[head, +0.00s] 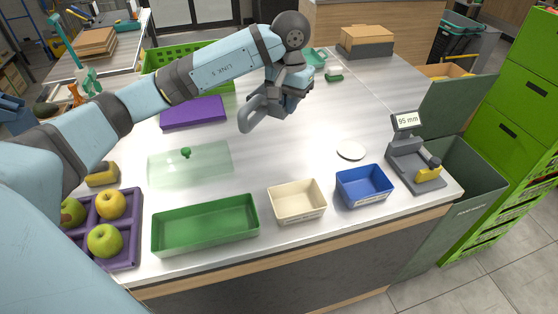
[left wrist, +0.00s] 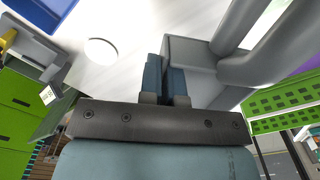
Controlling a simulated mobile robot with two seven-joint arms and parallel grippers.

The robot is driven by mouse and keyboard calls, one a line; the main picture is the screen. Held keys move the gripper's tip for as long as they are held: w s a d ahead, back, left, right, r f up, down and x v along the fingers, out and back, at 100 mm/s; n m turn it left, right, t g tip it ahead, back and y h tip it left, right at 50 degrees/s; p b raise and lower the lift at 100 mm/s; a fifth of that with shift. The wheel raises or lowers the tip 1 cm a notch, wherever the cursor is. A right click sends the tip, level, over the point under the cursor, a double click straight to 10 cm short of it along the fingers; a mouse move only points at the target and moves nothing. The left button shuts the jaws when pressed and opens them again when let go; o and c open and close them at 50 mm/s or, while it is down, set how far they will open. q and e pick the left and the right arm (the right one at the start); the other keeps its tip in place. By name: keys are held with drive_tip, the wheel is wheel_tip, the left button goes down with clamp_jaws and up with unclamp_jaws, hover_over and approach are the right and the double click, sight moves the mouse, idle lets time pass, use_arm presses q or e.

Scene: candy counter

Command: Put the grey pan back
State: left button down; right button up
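A grey object, which I take to be the grey pan (head: 252,117), is at my left gripper (head: 292,92), above the middle of the counter. A rounded, loop-like part of it hangs down to the left in the head view. In the left wrist view its blocky end and thick curved bars (left wrist: 252,45) show beside the fingers. The left fingers (left wrist: 165,80) are close together and appear closed on its blocky end; the exact contact is partly hidden. My right gripper is in neither view.
On the counter (head: 300,150) are a green tray (head: 205,226), a cream bin (head: 297,201), a blue bin (head: 364,186), a white disc (head: 351,149), a measuring device (head: 415,165) reading 95 mm, and a purple fruit tray (head: 130,230). The counter's middle has free room.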

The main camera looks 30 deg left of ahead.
sight(287, 169)
use_arm(q)
wheel_tip(287, 169, down, 19)
drive_tip(key=shift+r, duration=0.15)
idle(0.4)
drive_tip(key=shift+f, duration=0.25)
drive_tip(key=c, duration=1.3)
unclamp_jaws()
drive_tip(key=shift+c, duration=0.2)
drive_tip(key=shift+r, duration=0.1)
wheel_tip(287, 169, up, 12)
drive_tip(key=shift+r, duration=0.15)
